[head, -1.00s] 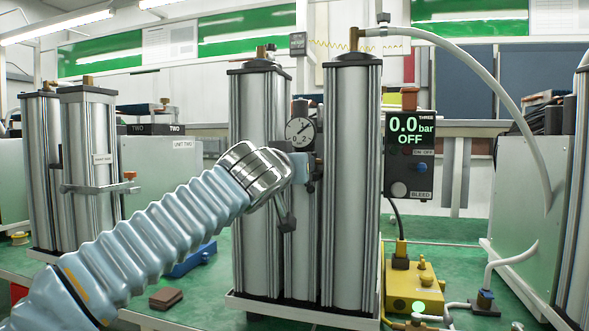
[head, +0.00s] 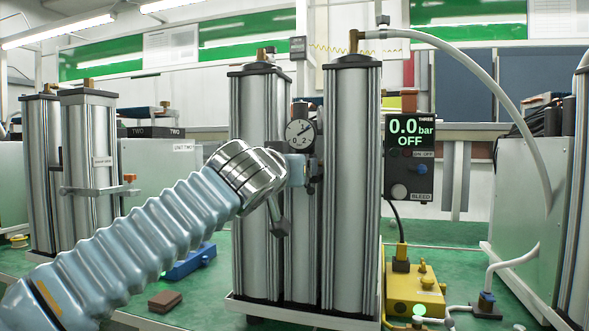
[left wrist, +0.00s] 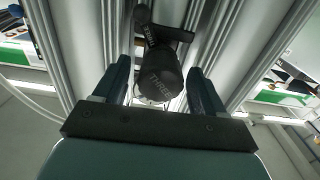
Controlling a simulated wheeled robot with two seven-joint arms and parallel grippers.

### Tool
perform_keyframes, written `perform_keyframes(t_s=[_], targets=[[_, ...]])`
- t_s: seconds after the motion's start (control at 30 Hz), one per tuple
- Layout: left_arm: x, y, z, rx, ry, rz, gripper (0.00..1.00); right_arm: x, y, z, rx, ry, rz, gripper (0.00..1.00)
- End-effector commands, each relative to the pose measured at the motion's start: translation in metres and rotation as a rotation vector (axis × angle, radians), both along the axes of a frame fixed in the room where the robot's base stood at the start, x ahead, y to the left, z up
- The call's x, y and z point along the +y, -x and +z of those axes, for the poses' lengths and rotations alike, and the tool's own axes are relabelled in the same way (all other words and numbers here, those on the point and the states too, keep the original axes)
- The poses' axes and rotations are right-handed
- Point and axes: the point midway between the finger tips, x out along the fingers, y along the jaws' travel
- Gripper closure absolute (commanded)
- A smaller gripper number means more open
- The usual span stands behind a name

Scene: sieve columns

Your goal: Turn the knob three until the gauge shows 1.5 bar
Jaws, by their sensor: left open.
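The black knob marked THREE (left wrist: 163,78) is between the two fingers of my left gripper (left wrist: 159,68) in the left wrist view. The fingers are open, one on each side of it; I cannot tell whether either touches. In the head view my left gripper (head: 306,168) is in front of the column pair, just below the round gauge (head: 300,133); it largely hides the knob there. The gauge needle points up and right; its exact reading is too small to tell. The display marked THREE (head: 410,135) reads 0.0 bar, OFF. My right gripper is not in view.
Tall metal columns (head: 352,190) stand close around the gripper. A yellow box (head: 412,290) with a lit green button and hoses is at the lower right. A blue block (head: 188,263) and a brown block (head: 165,301) lie on the green bench (head: 215,285).

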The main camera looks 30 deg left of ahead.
Motion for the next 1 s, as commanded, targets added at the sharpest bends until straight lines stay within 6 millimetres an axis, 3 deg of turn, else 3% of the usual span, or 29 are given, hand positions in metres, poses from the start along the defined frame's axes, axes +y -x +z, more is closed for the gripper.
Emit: perform_keyframes(t_s=[0.3,0.5,1.0], targets=[[-0.018,0.077,-0.002,-0.004,0.0,0.0,0.29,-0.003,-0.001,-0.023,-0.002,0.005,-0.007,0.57],[-0.025,0.106,-0.001,-0.002,0.001,0.0,0.29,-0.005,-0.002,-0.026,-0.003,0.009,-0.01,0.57],[-0.027,0.114,0.0,-0.001,0.0,0.0,0.29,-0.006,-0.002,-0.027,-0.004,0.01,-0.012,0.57]])
